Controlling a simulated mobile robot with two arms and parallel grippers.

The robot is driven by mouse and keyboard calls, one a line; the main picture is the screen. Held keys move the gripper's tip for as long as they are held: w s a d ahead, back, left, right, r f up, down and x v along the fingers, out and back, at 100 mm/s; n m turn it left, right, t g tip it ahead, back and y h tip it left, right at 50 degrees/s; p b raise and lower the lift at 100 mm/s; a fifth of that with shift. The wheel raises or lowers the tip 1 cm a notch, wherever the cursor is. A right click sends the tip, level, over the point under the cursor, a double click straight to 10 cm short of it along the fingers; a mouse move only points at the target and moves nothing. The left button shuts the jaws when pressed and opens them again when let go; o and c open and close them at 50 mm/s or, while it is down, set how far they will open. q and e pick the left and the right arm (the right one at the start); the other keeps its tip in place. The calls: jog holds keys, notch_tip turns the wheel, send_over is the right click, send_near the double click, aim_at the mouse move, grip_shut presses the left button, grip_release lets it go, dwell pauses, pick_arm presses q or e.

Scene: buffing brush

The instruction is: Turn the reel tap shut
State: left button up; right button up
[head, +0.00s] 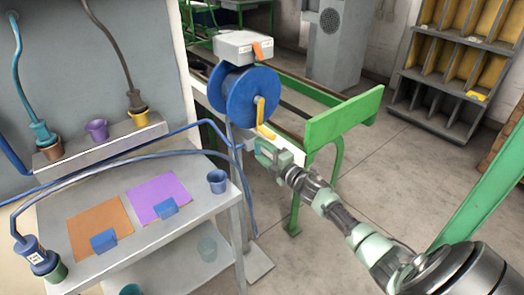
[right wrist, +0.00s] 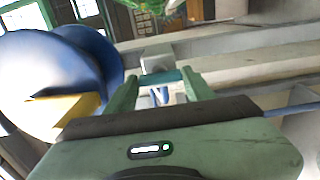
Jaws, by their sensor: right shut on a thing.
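The blue hose reel (head: 250,95) with its yellow crank (head: 262,112) stands on a post beside the bench; it also shows at the left of the right wrist view (right wrist: 75,75). The reel tap (head: 250,145) is low on the post below the reel, mostly hidden by my right gripper (head: 262,150). In the right wrist view, a teal bar of the tap (right wrist: 165,76) spans between the fingertips of the gripper (right wrist: 160,88). The gripper is shut on it. The tap's exact angle is hard to tell. My left gripper is not in view.
A grey bench (head: 195,206) on the left carries orange and purple mats and a blue cup (head: 217,181). Blue hoses cross above it. A green frame (head: 340,118) stands behind my right arm. Pigeonhole shelves (head: 462,65) are at the back right. The floor between is clear.

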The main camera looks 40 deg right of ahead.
dwell(0.3)
jog(key=o, duration=1.4)
jog(key=shift+d, duration=0.1)
jog(key=shift+s, duration=0.1)
jog(key=shift+s+d+b, duration=0.15)
jog(key=shift+s+b, duration=0.05)
jog(key=shift+s, duration=1.75)
jog(key=shift+s+d+b, duration=0.15)
jog(key=shift+s, duration=1.75)
